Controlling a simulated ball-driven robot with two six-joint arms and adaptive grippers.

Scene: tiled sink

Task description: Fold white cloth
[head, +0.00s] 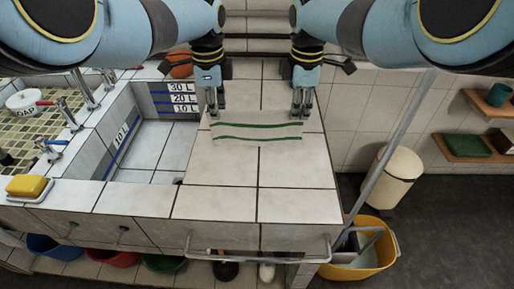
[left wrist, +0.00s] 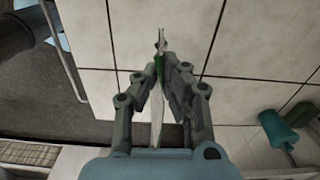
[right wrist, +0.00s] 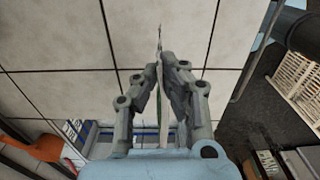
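The white cloth (head: 258,131) with two green stripes shows in the head view over the tiled counter, stretched between my two grippers. My left gripper (head: 213,112) is shut on its left far corner. My right gripper (head: 302,112) is shut on its right far corner. In the left wrist view the cloth (left wrist: 157,128) appears edge-on as a thin strip between the fingers (left wrist: 162,72). In the right wrist view the cloth (right wrist: 160,90) also runs edge-on between the fingers (right wrist: 163,65). I cannot tell how much of it touches the tiles.
The sink basin (head: 140,145) with litre marks lies left of the counter. A yellow sponge (head: 27,186) sits at the left front. A yellow bucket (head: 365,260) stands on the floor at right. The counter's front tiles (head: 255,170) are clear.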

